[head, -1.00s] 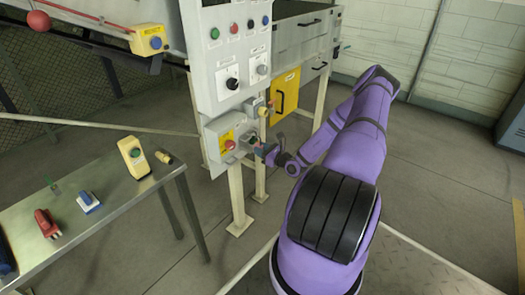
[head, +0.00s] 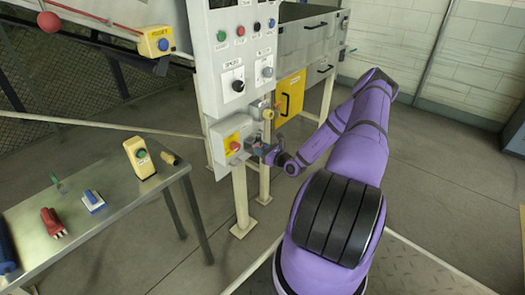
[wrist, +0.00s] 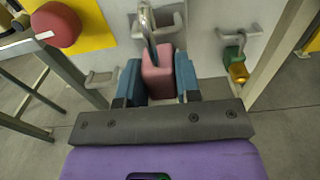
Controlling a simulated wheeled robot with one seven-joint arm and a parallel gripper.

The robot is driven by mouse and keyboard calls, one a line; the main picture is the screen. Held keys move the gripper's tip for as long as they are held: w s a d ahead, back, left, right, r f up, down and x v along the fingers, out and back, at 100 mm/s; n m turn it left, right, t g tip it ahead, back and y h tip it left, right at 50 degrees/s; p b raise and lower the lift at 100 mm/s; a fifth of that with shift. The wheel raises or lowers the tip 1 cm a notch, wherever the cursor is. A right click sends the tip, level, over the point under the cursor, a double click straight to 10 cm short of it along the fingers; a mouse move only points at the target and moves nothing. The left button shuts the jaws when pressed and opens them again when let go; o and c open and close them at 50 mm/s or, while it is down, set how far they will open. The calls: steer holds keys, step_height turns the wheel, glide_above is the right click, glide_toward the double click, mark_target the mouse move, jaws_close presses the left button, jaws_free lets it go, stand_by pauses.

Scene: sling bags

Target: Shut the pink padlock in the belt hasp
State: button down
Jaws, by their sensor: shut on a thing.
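The pink padlock (wrist: 157,76) is between the two blue fingers of my gripper (wrist: 158,66), which is shut on its body in the wrist view. Its metal shackle (wrist: 149,28) points up at the grey belt hasp (wrist: 172,22) on the panel. The shackle overlaps the hasp in the picture; I cannot tell whether it is through the loop or whether it is latched. In the head view my gripper (head: 264,152) is small, close to the low control box (head: 222,160), and the padlock is too small to make out there.
A second hasp (wrist: 240,32) at right holds a green padlock (wrist: 232,55) and a brass one (wrist: 238,74). A red button (wrist: 56,25) on a yellow plate sits at upper left, above an empty bracket (wrist: 100,80). A metal table (head: 110,228) with several items stands left.

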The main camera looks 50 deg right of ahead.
steer(key=shift+w+a, duration=0.1)
steer(key=shift+w, duration=1)
steer(key=shift+w, duration=0.3)
steer(key=shift+w, duration=0.1)
stand_by(0.4)
steer(key=shift+c, duration=0.5)
jaws_free()
steer(key=shift+f, duration=0.15)
steer(key=s, duration=0.7)
steer(key=shift+d, duration=0.25)
stand_by(0.3)
steer(key=shift+s, duration=0.1)
stand_by(0.5)
